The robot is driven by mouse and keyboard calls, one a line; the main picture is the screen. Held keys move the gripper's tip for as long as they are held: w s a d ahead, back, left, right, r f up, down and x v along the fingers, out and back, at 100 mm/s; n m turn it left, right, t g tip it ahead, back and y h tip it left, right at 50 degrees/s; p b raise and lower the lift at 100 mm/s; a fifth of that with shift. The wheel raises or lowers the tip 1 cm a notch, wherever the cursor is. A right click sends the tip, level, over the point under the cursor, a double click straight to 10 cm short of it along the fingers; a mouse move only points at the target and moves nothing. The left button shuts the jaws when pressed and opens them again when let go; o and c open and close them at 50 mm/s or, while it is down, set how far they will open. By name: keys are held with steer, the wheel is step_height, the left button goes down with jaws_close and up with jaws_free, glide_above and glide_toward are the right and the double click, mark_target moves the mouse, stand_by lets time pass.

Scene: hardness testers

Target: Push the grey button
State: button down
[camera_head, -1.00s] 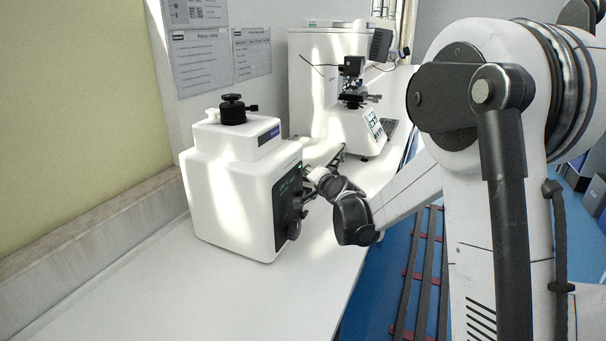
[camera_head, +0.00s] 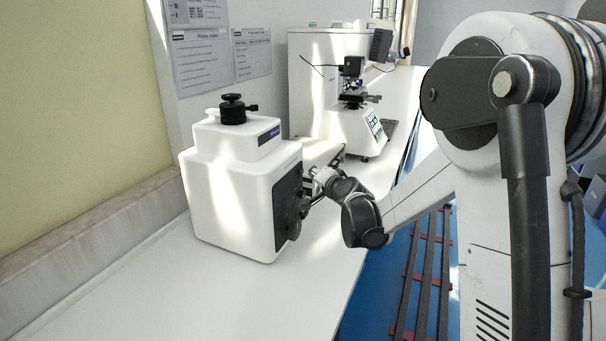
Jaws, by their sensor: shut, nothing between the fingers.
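A white hardness tester (camera_head: 225,200) with a black knob on top stands on the bench, left of centre. Its dark front panel (camera_head: 284,200) faces right and is seen at a steep angle. My gripper (camera_head: 298,206) is shut and empty, right at this panel. It covers part of the panel's lower half. I cannot tell from this view whether the fingertips touch it. I cannot make out the grey button; it may be hidden behind my gripper or by the angle.
A second instrument with a microscope-like stage (camera_head: 354,125) stands farther back on the white bench (camera_head: 130,285), before a larger white machine (camera_head: 318,80). The bench in front of the tester is clear. Printed sheets (camera_head: 200,62) hang on the wall.

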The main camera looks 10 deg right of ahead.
steer(key=s+d, duration=0.2)
steer(key=d, duration=0.1)
steer(key=s+d, duration=0.1)
steer(key=d, duration=0.1)
steer(key=shift+s+b, duration=0.1)
steer(key=shift+b, duration=0.2)
steer(key=shift+a, duration=0.1)
steer(key=s+a+r+n+g, duration=0.2)
steer(key=s+a+r+n, duration=0.1)
steer(key=s, duration=0.7)
steer(key=s+a+r+n+g, duration=0.2)
steer(key=s+a+r, duration=0.1)
steer(key=s, duration=0.7)
steer(key=s+d+f+n+g+h, duration=0.1)
steer(key=s+f+n+g, duration=0.1)
steer(key=s, duration=0.9)
steer(key=s+d+f+n+g+h, duration=0.2)
steer(key=s+f, duration=0.1)
steer(key=s, duration=0.9)
steer(key=shift+s+d+f, duration=0.25)
steer(key=shift+d+f, duration=0.05)
steer(key=shift+f, duration=0.1)
steer(key=shift+w+d, duration=0.1)
